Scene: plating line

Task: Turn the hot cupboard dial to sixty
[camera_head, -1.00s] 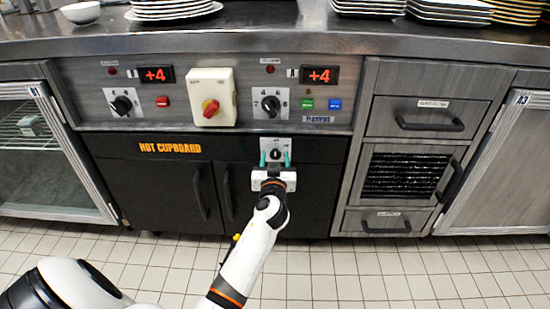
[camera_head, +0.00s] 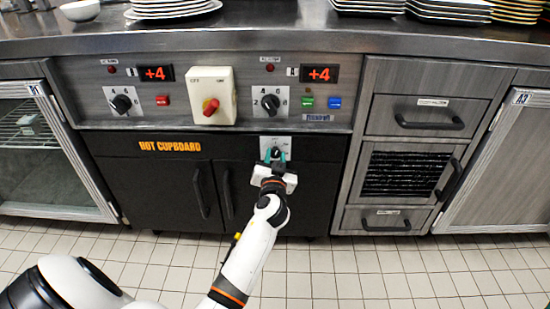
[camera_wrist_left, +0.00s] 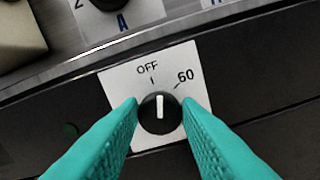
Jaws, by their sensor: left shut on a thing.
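The hot cupboard dial (camera_wrist_left: 160,112) is a small black round knob with a white pointer line, on a pale plate (camera_wrist_left: 118,78) marked OFF and 60. In the left wrist view, its pointer stands between the OFF mark and the 60 mark, nearer OFF. My left gripper (camera_wrist_left: 160,116) is shut on the dial, one teal finger on each side. In the head view, the plate (camera_head: 299,144) is on the black cupboard front, and my left gripper (camera_head: 275,157) reaches it from below, its body tilted. My right gripper is not in view.
Above are a red-handled switch (camera_head: 211,107), a left black knob (camera_head: 121,103), a right black knob (camera_head: 270,103) and two displays reading +4. Black cupboard doors (camera_head: 165,190) lie to the left. Drawers (camera_head: 430,110) are at right. Plate stacks (camera_head: 450,10) stand on the counter.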

